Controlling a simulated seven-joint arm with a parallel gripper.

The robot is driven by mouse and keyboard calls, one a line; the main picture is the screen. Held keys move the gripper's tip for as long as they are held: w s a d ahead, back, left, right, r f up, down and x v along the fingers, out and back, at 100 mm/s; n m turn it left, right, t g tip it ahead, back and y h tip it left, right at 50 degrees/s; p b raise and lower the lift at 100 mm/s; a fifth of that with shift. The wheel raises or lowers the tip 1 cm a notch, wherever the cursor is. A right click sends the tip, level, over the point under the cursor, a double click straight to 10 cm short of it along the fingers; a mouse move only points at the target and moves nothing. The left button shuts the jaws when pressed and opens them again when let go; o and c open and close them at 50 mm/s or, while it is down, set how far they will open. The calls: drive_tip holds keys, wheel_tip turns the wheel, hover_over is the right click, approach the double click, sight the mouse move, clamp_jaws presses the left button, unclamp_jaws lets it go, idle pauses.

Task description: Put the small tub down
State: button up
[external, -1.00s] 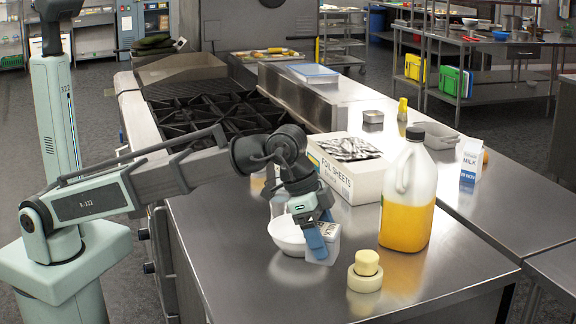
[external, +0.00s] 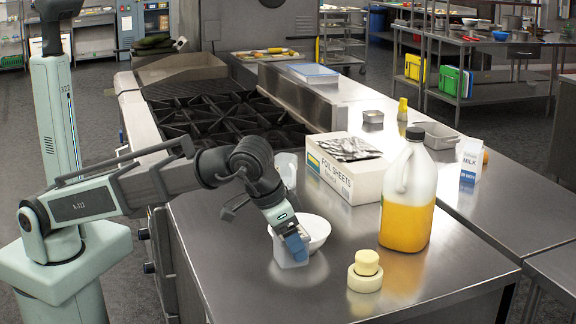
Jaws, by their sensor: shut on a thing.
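My gripper (external: 295,244), with blue fingers, is shut on a small white tub (external: 287,258) in the external view. The tub hangs below and beside the fingers, in front of a white bowl (external: 317,231). The fingers hide part of the tub. I cannot tell whether the tub's underside touches the steel counter (external: 335,284) or is just above it.
A foil sheets box (external: 343,178) stands behind the bowl. A large jug of orange liquid (external: 407,210) and a cream round stacked object (external: 365,270) are to the right. A milk carton (external: 469,160) is farther back. The counter's front is largely clear.

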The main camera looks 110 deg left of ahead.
sight(276, 254)
drive_tip(key=shift+f, duration=5)
drive_tip(key=shift+f, duration=0.1)
drive_tip(key=o, duration=1.2)
drive_tip(key=v, duration=1.2)
drive_tip(key=shift+w, duration=0.1)
